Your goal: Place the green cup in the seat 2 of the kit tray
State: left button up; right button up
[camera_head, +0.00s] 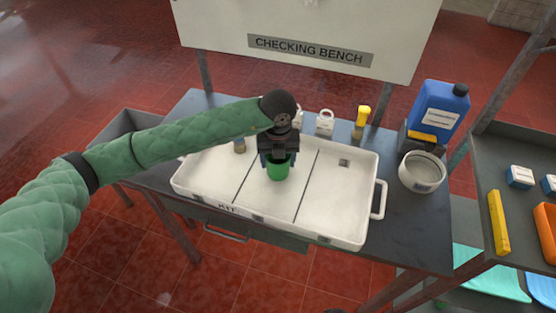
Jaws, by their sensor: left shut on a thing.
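The green cup (278,170) is at the middle compartment of the white kit tray (345,205). My left gripper (279,158) reaches in from the left, points down and is shut on the cup, covering its upper part. I cannot tell whether the cup's base touches the tray floor. The tray lies on the dark bench, split by two dividers into three compartments, with "KIT" on its front wall. No seat numbers are readable. My right gripper is not in view.
Behind the tray stand white padlock-like items (325,123) and a yellow-topped tool (362,118). A white bowl (422,172) and a blue jug (438,108) stand at the right. A shelf (510,195) holds a yellow bar and other items. The tray's right compartment looks mostly clear.

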pick_arm(q)
jog(key=shift+f, duration=0.8)
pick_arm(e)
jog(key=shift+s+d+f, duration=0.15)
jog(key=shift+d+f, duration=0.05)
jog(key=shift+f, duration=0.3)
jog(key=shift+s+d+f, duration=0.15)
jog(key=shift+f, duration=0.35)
pick_arm(q)
jog(key=shift+f, duration=0.1)
jog(key=o, duration=1)
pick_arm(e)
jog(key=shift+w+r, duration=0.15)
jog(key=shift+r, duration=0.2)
pick_arm(q)
jog(key=shift+r+p, duration=0.2)
jog(key=shift+p, duration=0.15)
